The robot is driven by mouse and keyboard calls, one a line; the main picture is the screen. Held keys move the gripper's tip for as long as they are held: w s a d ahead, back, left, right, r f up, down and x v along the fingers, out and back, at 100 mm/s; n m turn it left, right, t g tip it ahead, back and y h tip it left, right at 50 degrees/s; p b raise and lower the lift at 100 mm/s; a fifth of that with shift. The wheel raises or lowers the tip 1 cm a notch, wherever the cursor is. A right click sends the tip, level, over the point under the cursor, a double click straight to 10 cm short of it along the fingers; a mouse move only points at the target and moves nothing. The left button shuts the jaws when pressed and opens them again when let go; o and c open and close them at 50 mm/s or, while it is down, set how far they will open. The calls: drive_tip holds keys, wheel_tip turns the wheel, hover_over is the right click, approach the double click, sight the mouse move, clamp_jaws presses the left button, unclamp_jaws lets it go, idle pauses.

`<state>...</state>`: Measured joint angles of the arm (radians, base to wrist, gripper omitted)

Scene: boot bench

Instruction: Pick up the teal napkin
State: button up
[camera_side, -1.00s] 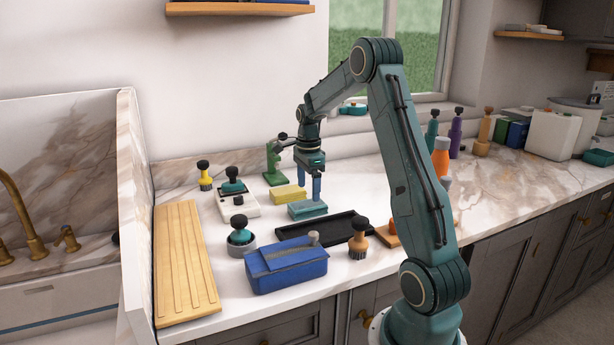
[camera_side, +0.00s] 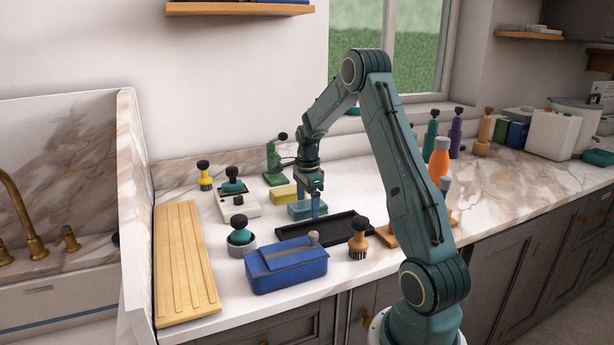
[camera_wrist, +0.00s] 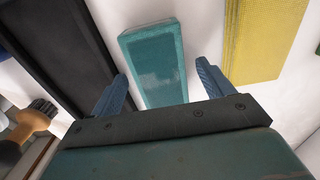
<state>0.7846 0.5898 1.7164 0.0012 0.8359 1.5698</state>
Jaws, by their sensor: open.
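The teal napkin (camera_side: 299,210) is a folded rectangular block lying flat on the marble counter, between a yellow folded cloth and a black tray. In the wrist view the teal napkin (camera_wrist: 154,66) lies between and ahead of the two blue fingers. My gripper (camera_side: 316,207) is low over it, pointing down, and partly hides it in the side view. In the wrist view my gripper (camera_wrist: 160,76) is open, with one finger on either side of the napkin. I cannot tell whether the fingers touch it.
The yellow cloth (camera_side: 283,193) lies just behind the napkin, close to the right finger in the wrist view. The black tray (camera_side: 340,228) lies in front. A blue box (camera_side: 286,267), a brown brush (camera_side: 358,238) and a green stand (camera_side: 273,163) are nearby.

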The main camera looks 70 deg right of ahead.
sight(308, 204)
idle(0.4)
drive_tip(key=c, duration=1.1)
drive_tip(key=shift+o, duration=0.2)
drive_tip(key=shift+r, duration=0.1)
wheel_tip(308, 204, up, 20)
idle(0.3)
